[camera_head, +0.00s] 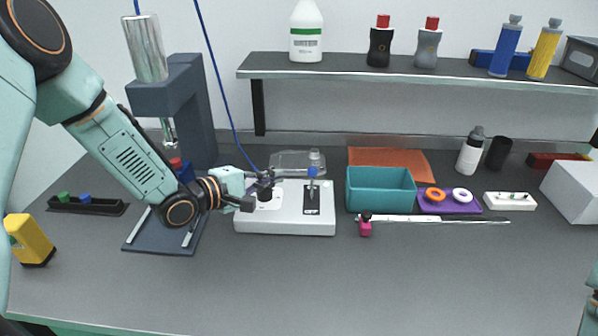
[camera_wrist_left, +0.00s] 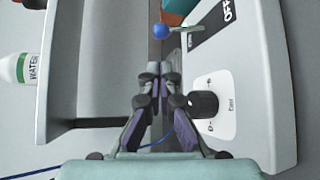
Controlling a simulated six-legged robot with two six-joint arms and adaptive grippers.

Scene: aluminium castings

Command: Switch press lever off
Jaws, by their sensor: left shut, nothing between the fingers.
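The press lever (camera_head: 312,173) has a blue ball knob and stands up from a dark slotted plate on the right part of the light grey control box (camera_head: 285,223). In the left wrist view the lever's blue ball (camera_wrist_left: 160,31) is above and beyond my fingertips, apart from them, and an OFF label (camera_wrist_left: 229,11) shows on the plate. A black rotary knob (camera_wrist_left: 203,104) sits on the box beside the fingers. My left gripper (camera_head: 258,191) is shut and empty, over the box's left part; its fingertips also show in the wrist view (camera_wrist_left: 157,75). My right gripper is out of view.
The dark press (camera_head: 185,105) stands behind my left arm. A teal bin (camera_head: 380,192), a purple tray (camera_head: 447,208) and a long thin tool (camera_head: 430,219) lie right of the box. A shelf (camera_head: 420,72) with bottles hangs behind. The table's front is clear.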

